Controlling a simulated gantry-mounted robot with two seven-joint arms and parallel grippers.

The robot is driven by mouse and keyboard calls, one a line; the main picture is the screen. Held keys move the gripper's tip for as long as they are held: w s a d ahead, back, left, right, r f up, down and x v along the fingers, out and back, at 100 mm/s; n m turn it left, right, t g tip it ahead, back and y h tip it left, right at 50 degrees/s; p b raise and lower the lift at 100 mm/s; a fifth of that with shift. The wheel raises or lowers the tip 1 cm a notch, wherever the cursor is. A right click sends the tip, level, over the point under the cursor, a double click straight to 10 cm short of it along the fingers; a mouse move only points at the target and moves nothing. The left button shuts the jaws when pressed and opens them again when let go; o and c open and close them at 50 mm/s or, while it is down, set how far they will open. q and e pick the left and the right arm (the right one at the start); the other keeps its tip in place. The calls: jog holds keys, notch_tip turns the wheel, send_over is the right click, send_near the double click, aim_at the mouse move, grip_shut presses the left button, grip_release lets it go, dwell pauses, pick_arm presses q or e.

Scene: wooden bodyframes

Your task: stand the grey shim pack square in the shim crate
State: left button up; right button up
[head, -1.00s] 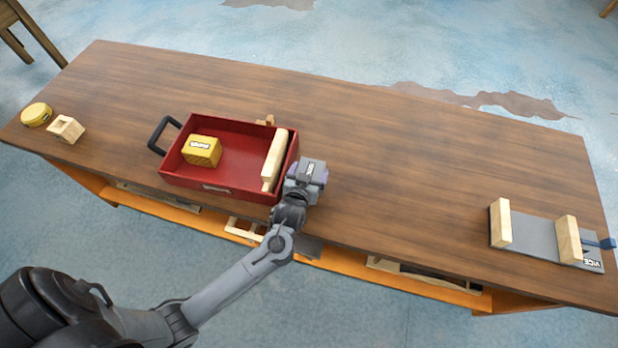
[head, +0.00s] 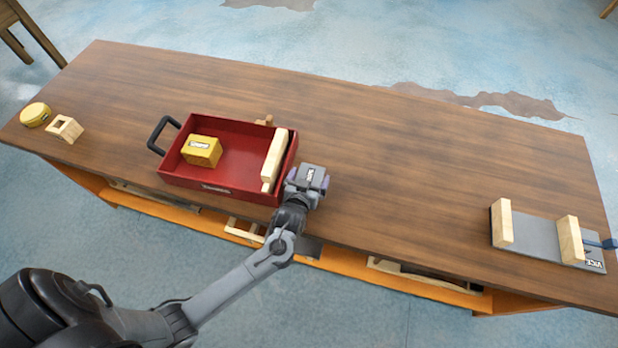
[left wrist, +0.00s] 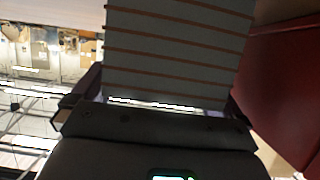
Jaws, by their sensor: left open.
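The grey shim pack (head: 309,175) shows a small label in the head view and stands just outside the right wall of the red crate (head: 222,188). In the left wrist view the shim pack (left wrist: 178,50) is a pale grey block with copper-coloured stripes. My left gripper (head: 307,183) is open, with its purple-grey fingers on either side of the pack. Whether the fingers touch it, and what its underside rests on, I cannot tell. The red crate wall (left wrist: 285,85) shows at right in the left wrist view. My right gripper is not in view.
Inside the crate are a yellow block (head: 201,151) at left and a pale wooden block (head: 273,160) along the right wall. A black handle (head: 161,133) sticks out left. A vice (head: 540,236) is at far right. The table between is clear.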

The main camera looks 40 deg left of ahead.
pick_arm(q)
jog(key=shift+s+d+r, duration=0.2)
jog(key=shift+s+r, duration=0.15)
jog(key=shift+s, duration=0.05)
jog(key=s+d+r+m+g+h, duration=0.1)
jog(key=s+d+r+m+g, duration=0.1)
jog(key=s, duration=0.6)
jog(key=s+d+r+m+g+h+p, duration=0.1)
jog(key=s+g, duration=0.3)
jog(key=s, duration=0.5)
jog(key=s+d+r+m+g+h, duration=0.2)
jog(key=s+d+r+m+g, duration=0.1)
jog(key=s, duration=0.5)
jog(key=shift+s+r+h+p, duration=0.15)
jog(key=shift+r+h+p, duration=0.15)
jog(key=shift+r+h, duration=0.15)
